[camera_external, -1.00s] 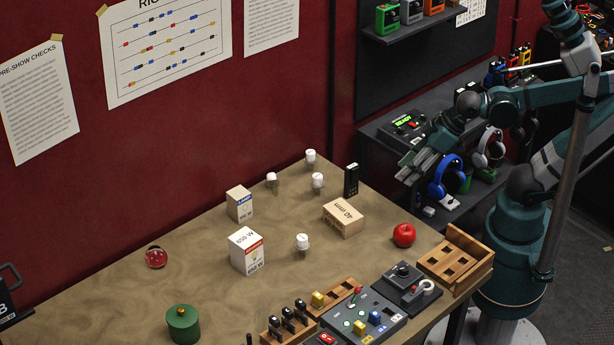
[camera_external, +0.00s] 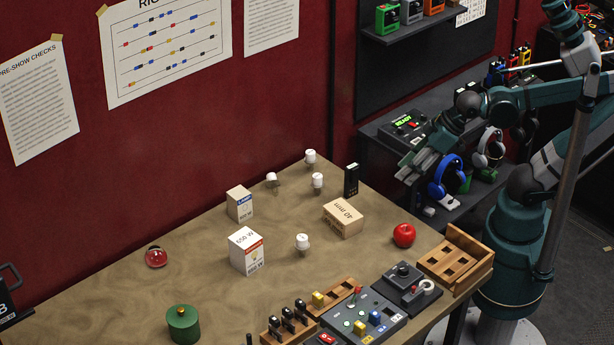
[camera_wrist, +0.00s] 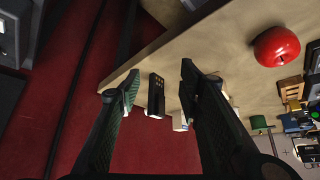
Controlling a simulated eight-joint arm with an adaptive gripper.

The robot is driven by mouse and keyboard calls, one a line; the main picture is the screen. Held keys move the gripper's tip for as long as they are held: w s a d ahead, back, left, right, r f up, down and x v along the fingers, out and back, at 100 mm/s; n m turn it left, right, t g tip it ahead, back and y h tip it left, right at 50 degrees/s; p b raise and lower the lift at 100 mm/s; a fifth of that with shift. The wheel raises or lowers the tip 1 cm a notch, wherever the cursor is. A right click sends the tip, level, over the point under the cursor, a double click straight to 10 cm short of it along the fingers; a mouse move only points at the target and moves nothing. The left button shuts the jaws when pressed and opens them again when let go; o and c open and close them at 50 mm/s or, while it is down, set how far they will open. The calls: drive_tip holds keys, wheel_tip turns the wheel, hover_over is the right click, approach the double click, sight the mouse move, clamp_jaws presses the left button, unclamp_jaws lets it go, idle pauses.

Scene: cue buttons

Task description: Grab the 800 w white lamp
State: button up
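Several small white lamps stand on the table in the external view: one at the back corner (camera_external: 310,156), one below it (camera_external: 317,180), one to the left (camera_external: 272,177) that looks tilted or lower, and one nearer the middle (camera_external: 302,241). Their wattage marks are too small to read. My gripper (camera_external: 412,165) is off the table's right edge, high and apart from every lamp. In the wrist view my gripper (camera_wrist: 160,74) has its fingers wide apart with nothing held. A pale object (camera_wrist: 180,122) is partly hidden behind the right finger.
A black box (camera_external: 351,180), a brown carton (camera_external: 343,217), a 650 W box (camera_external: 246,250), a smaller box (camera_external: 239,204) and a red apple (camera_external: 404,235) surround the lamps. Control panels (camera_external: 362,318) and a wooden tray (camera_external: 483,271) line the front edge. The left tabletop is mostly clear.

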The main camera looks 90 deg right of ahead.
drive_tip(key=w+d+r+n+g+h+p, duration=0.1)
drive_tip(key=w+r+n+g+p, duration=0.1)
drive_tip(key=w+r+n+p, duration=0.6)
drive_tip(key=n+g+h+p, duration=0.4)
drive_tip(key=n+g+p, duration=0.1)
drive_tip(key=n+p, duration=0.7)
hover_over(270, 177)
drive_tip(key=a, duration=0.3)
wheel_tip(270, 177, down, 8)
drive_tip(key=shift+w+a+f+n+g, duration=0.1)
drive_tip(key=shift+a+f+n+g, duration=0.05)
drive_tip(key=shift+f+n+g, duration=0.3)
drive_tip(key=shift+f, duration=0.1)
drive_tip(key=shift+x, duration=1.25)
